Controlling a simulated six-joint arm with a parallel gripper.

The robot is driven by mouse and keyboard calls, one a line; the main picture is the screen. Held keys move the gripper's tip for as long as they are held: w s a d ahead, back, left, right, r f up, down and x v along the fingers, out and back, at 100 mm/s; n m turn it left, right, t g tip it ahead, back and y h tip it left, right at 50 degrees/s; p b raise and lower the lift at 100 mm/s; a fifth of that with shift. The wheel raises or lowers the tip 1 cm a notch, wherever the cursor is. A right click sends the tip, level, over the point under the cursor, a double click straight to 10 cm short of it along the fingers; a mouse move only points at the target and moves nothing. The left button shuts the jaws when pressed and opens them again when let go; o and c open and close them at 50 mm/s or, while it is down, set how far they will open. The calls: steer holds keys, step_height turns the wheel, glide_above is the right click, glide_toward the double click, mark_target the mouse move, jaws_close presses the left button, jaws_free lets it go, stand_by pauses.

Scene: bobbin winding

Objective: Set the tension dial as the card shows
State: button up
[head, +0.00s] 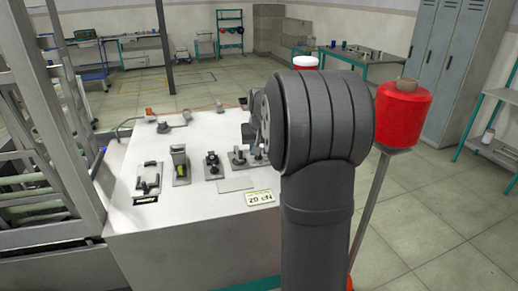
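The card (260,197) lies near the front edge of the white bench top. It is pale with a yellow-green upper band, and its small dark print seems to read "20 cN". My dark grey arm stands large in front of the bench and hides its right part. A dark part at my gripper's end (250,132) shows just left of the arm, over the back right of the bench. Its fingers cannot be made out, nor whether it holds anything. I cannot pick out the tension dial for certain; it may be small among the fittings or behind my arm.
Several small fittings stand in a row on the white bench (190,225), including a bracket with a yellow-green part (180,165) and a black-knobbed unit (212,165). A red thread cone (402,112) stands on a pole at right. A grey frame rises at left.

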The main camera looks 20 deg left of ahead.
steer(key=shift+r, duration=0.1)
steer(key=v, duration=1.7)
steer(key=shift+s, duration=0.2)
steer(key=w+a+g+h, duration=0.2)
steer(key=w+a+g, duration=0.2)
steer(key=w, duration=0.2)
step_height(320, 180, down, 17)
steer(key=shift+w+d+r, duration=0.1)
steer(key=shift+r, duration=0.05)
stand_by(0.4)
jaws_close()
